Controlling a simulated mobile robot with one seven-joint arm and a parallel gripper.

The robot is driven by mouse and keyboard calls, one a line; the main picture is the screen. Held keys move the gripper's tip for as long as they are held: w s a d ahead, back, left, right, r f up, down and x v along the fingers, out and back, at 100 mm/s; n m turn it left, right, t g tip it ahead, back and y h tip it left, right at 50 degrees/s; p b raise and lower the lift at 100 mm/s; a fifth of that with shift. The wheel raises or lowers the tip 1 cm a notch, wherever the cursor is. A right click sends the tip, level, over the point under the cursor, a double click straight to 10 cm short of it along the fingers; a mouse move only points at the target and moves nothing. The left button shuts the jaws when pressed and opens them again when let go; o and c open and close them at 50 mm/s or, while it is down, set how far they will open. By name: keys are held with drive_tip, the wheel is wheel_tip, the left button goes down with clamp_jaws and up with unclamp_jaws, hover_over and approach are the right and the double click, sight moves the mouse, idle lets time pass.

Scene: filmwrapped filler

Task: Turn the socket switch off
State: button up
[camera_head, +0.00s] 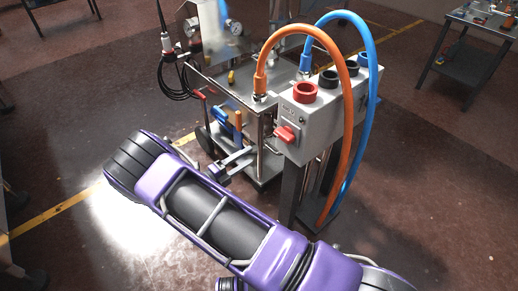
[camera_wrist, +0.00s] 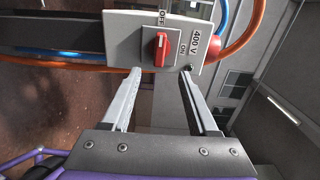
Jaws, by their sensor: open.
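The red socket switch (camera_head: 287,134) is a rotary knob on the front of the grey socket box (camera_head: 317,118). In the wrist view the red knob (camera_wrist: 161,49) sits on a light panel (camera_wrist: 122,38), its long side running up and down the picture. An OFF label is above it and an ON label to its right. My gripper (camera_head: 250,152) is left of the switch in the head view. In the wrist view my gripper (camera_wrist: 158,72) is open and empty, its fingertips short of the knob and to either side of it. No contact shows.
An orange hose (camera_head: 349,120) and a blue hose (camera_head: 375,100) arch over the box and hang on its right. A metal cart (camera_head: 215,80) with gauges stands behind my gripper. A dark side table (camera_head: 462,67) is far right. Floor at the right is clear.

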drive_tip(key=shift+v, duration=1.3)
